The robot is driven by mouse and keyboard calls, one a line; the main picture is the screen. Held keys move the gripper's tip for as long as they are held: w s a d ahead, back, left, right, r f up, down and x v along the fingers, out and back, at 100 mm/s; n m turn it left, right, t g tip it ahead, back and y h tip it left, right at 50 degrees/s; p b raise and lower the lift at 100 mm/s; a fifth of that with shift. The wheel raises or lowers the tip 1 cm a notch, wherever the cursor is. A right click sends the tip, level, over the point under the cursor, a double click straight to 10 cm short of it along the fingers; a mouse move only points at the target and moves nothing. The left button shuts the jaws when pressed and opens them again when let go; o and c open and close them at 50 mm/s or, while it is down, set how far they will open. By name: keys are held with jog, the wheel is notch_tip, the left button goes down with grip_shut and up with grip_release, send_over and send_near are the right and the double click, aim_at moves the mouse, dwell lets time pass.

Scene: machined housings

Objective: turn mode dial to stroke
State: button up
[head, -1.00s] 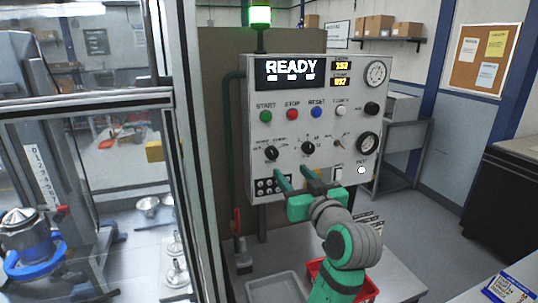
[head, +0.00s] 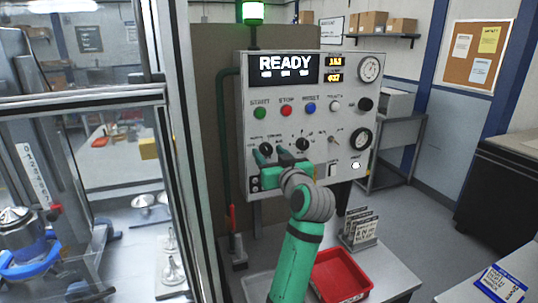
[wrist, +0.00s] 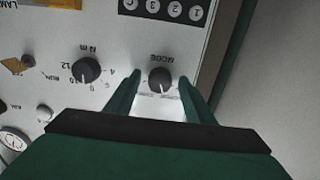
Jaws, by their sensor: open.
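The mode dial (head: 266,149) is a black round knob at the lower left of the grey control panel (head: 346,112). In the wrist view the dial (wrist: 160,78), labelled MODE, shows between the fingertips, its white pointer mark toward the bottom of the picture. The small position labels around it are too faint to read. My gripper (head: 268,157) is open in front of the dial; its green fingers (wrist: 158,90) lie either side of it in the picture. I cannot tell whether they touch it.
A second black dial (head: 302,144) with a numbered scale is just right of the mode dial. A keypad (wrist: 165,9) is close by. Green, red and blue buttons sit above. A red tray (head: 341,276) lies on the table below. A glass-walled enclosure stands left.

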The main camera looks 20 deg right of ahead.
jog(key=shift+d, duration=0.25)
jog(key=shift+c, duration=0.4)
jog(key=shift+s+d, duration=0.1)
jog(key=shift+s, duration=0.1)
jog(key=c, duration=1)
jog(key=shift+a, duration=0.35)
